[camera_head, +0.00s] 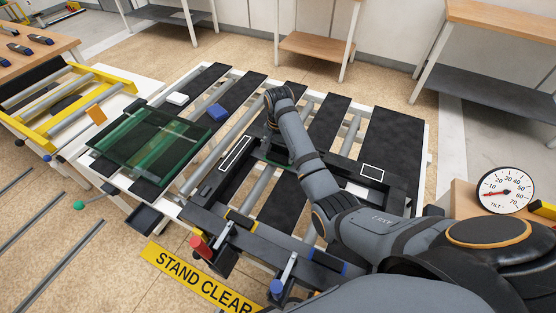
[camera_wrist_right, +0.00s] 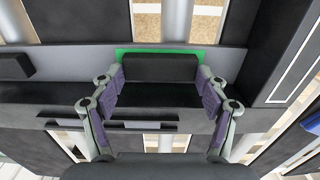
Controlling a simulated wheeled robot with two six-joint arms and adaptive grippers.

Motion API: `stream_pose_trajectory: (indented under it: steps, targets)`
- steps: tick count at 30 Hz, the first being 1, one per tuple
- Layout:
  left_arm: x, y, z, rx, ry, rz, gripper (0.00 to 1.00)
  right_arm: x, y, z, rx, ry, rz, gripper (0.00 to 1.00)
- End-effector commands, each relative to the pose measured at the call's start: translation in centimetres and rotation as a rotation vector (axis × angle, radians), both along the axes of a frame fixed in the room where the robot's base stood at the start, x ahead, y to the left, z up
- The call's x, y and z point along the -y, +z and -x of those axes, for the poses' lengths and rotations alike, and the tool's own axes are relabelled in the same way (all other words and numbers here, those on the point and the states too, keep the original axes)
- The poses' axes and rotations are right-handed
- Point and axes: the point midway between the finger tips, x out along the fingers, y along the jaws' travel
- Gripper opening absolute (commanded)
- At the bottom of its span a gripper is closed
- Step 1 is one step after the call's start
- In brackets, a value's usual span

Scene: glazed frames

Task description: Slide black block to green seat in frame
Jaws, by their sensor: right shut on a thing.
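My right gripper (camera_wrist_right: 160,78) is shut on the black block (camera_wrist_right: 160,68), with one pad at each end of it. The block lies across the green seat (camera_wrist_right: 160,51) in the dark frame; green shows along its far side and at its ends. I cannot tell how far down the block sits. In the head view my right arm reaches over the dark frame (camera_head: 226,178), and the right gripper (camera_head: 266,146) is mostly hidden by the arm. The block is hidden there. My left gripper is not in view.
A green glass pane (camera_head: 145,140) lies left of the frame on the slatted table. A white block (camera_head: 177,99) and a blue block (camera_head: 217,112) lie behind it. Red-handled (camera_head: 200,245) and blue-handled (camera_head: 277,287) clamps stand at the front. A tilt gauge (camera_head: 505,191) stands right.

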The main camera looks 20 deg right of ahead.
Motion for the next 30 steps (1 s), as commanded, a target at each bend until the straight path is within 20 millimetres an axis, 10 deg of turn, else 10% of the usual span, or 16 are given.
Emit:
stream_pose_trajectory:
  steps: [3,4,9,22,30]
  targets:
    - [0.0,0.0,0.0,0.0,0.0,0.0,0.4,0.0,-0.1,0.0,-0.001,0.0,0.0,0.44]
    - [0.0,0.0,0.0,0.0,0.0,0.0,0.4,0.0,-0.1,0.0,-0.001,0.0,0.0,0.76]
    - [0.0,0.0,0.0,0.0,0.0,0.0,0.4,0.0,-0.1,0.0,-0.001,0.0,0.0,0.99]
    - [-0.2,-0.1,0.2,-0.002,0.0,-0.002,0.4,0.3,-0.1,0.4,-0.002,-0.001,0.001,1.0]
    - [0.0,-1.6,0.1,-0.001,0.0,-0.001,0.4,3.5,-0.6,3.9,0.0,-0.002,0.004,1.0]
